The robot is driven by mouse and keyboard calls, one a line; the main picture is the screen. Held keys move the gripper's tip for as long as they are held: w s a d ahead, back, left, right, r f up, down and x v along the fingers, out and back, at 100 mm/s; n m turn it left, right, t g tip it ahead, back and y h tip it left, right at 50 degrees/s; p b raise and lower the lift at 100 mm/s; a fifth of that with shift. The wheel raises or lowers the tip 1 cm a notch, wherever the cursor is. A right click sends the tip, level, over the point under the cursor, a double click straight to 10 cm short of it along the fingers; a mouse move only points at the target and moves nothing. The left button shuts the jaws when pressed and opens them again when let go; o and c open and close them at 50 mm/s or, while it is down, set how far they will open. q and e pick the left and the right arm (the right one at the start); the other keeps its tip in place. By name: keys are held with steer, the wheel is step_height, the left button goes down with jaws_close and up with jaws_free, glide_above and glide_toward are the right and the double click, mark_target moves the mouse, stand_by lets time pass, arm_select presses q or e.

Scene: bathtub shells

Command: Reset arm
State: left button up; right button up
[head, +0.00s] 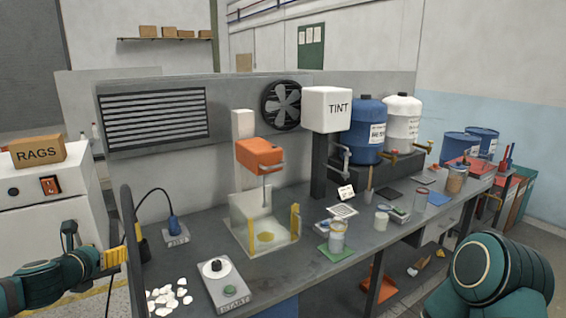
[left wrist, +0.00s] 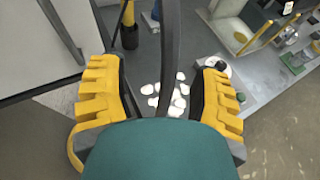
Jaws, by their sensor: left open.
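My left gripper (head: 115,257) has yellow fingers and is at the left of the head view, beside the bench's left end. In the left wrist view its two fingers (left wrist: 158,92) are spread wide, with nothing held between them. A dark upright post (head: 132,250) stands at the bench end near the fingertips; a dark bar (left wrist: 172,55) crosses between the fingers in the wrist view. I cannot tell whether they touch it. White shell pieces (head: 167,298) lie loose on the bench and also show in the left wrist view (left wrist: 178,92). My right gripper is out of view.
A START box (head: 228,292) with a green button sits on the grey bench (head: 290,278). An orange-headed machine (head: 260,153), a white TINT box (head: 327,108) and blue and white drums stand behind. A white cabinet (head: 45,210) with a RAGS box (head: 37,151) is at left.

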arm_select(q)
steer(key=s+d+f+m+g+h+b, duration=0.25)
steer(key=d+f+m, duration=0.55)
steer(key=d+f, duration=0.5)
steer(key=s+d+f+m+g+h+b, duration=0.2)
steer(key=d+f+m+g+b, duration=0.1)
steer(key=d+f+m, duration=0.8)
steer(key=s+d+f+m+g+b, duration=0.2)
steer(key=s+d+f+m+g, duration=0.1)
steer(key=s+f+m, duration=0.4)
steer(key=s+d+f+m+g+b, duration=0.2)
steer(key=s+d+f+m, duration=0.4)
steer(key=s+f, duration=0.5)
steer(key=s+m+g, duration=0.1)
steer(key=m, duration=0.1)
steer(key=shift+s+f+m, duration=0.3)
steer(key=shift+s, duration=0.1)
steer(key=shift+y, duration=0.25)
steer(key=c, duration=0.3)
steer(key=shift+a, duration=0.1)
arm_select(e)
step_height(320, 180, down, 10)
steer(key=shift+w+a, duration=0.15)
